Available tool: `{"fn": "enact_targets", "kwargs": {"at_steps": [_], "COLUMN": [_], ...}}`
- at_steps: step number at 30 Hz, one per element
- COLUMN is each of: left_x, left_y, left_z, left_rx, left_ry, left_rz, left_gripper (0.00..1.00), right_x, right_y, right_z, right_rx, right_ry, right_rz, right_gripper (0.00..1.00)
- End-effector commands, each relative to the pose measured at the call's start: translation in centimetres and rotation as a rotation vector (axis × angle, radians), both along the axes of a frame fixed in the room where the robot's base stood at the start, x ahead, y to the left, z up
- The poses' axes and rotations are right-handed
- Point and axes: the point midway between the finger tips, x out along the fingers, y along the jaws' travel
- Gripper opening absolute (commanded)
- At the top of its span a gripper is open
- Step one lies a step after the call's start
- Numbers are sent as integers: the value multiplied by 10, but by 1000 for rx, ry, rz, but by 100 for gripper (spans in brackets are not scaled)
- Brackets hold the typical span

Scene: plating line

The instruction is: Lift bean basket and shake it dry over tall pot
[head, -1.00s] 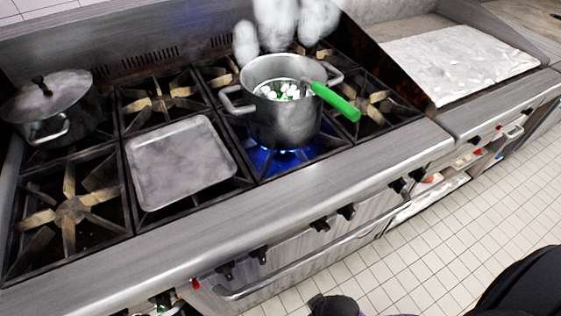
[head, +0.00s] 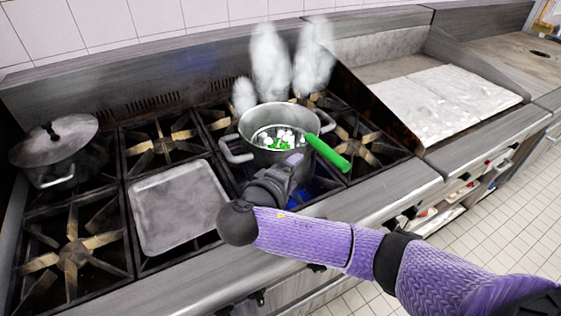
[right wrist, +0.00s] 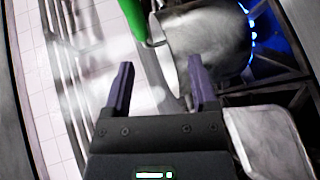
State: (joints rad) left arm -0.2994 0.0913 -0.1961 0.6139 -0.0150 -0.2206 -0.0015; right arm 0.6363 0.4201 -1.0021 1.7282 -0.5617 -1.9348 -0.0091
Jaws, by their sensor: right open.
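The tall pot (head: 268,160) stands on a lit burner, with steam above it. The bean basket (head: 283,138) sits inside it, holding white and green pieces, and its green handle (head: 328,154) sticks out over the right rim. My right gripper (head: 298,160) is in front of the pot, just left of and below the handle. In the right wrist view its two fingers (right wrist: 160,85) are apart with nothing between them. The pot (right wrist: 208,45) and the green handle (right wrist: 132,16) show beyond the fingertips there. My left gripper is not in view.
A metal tray (head: 178,207) lies on the burners left of the pot. A lidded pot (head: 58,150) stands at the far left. A griddle (head: 430,107) is on the right. A steel ledge (head: 400,192) runs along the stove front.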

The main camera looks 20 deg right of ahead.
Motion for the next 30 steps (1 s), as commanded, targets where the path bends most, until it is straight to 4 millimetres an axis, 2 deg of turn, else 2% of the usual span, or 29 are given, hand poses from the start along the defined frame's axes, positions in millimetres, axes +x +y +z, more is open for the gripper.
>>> {"fn": "enact_targets", "kwargs": {"at_steps": [1,3,6,11,15,17,21,26,30], "left_x": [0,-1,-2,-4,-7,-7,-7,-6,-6], "left_y": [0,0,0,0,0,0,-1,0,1], "left_z": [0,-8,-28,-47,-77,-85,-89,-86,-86], "left_rx": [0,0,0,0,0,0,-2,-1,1], "left_ry": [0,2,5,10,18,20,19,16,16], "left_rz": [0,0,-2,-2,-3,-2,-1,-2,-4], "left_gripper": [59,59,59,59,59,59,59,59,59], "right_x": [6,13,25,38,53,59,65,65,65], "right_y": [-5,-15,-31,-50,-73,-81,-89,-88,-88], "right_z": [11,14,7,2,-8,-9,-5,-2,-2], "right_rx": [-49,-86,-91,-88,-86,-86,-83,-82,-82], "right_ry": [-30,-50,-55,-51,-52,-51,-49,-49,-50], "right_rz": [-14,-28,-31,-29,-29,-29,-26,-25,-24], "right_gripper": [74,74,74,74,74,74,74,74,45]}}
